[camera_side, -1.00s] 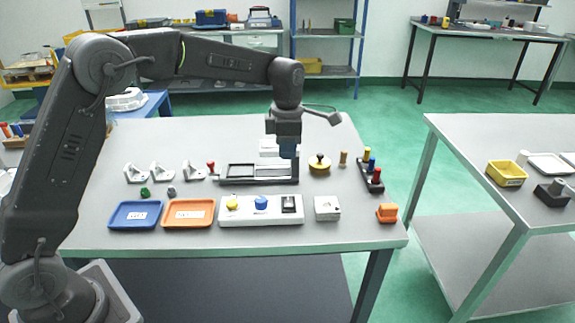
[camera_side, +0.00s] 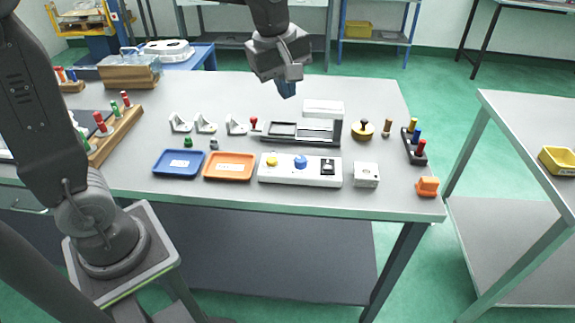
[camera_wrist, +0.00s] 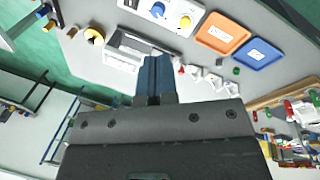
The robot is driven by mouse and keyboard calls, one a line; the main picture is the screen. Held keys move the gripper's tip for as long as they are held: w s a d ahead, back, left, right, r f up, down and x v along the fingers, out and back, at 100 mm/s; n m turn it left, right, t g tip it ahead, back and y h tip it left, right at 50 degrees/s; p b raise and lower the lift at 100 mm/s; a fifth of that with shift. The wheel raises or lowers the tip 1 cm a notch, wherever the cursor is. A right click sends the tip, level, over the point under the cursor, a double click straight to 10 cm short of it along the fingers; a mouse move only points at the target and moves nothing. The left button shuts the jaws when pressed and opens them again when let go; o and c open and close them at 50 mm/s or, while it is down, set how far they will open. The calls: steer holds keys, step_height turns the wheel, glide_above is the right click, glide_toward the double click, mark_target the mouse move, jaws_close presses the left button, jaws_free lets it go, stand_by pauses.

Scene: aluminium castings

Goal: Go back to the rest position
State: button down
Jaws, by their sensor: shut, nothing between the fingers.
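My gripper (camera_side: 287,90) is raised above the back of the grey table (camera_side: 375,95), its blue fingers pointing down and closed with nothing between them. In the wrist view the closed blue fingers (camera_wrist: 155,76) show in the middle, over the table. Three white castings (camera_side: 180,123) (camera_side: 205,124) (camera_side: 236,125) stand in a row left of a dark-framed fixture (camera_side: 283,131). The gripper is apart from all of them. The castings also show in the wrist view (camera_wrist: 213,80), right of the fingers.
A blue tray (camera_side: 178,163), an orange tray (camera_side: 229,166) and a white control panel (camera_side: 300,170) line the front. The air around my gripper is clear.

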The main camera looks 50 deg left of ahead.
steer(key=s+f+m+t, duration=0.2)
steer(key=s+m+t, duration=0.1)
steer(key=s+m, duration=1.2)
steer(key=shift+s+a+f, duration=0.2)
steer(key=shift+s+a, duration=0.1)
steer(key=shift+s, duration=0.9)
steer(key=c, duration=1.9)
jaws_free()
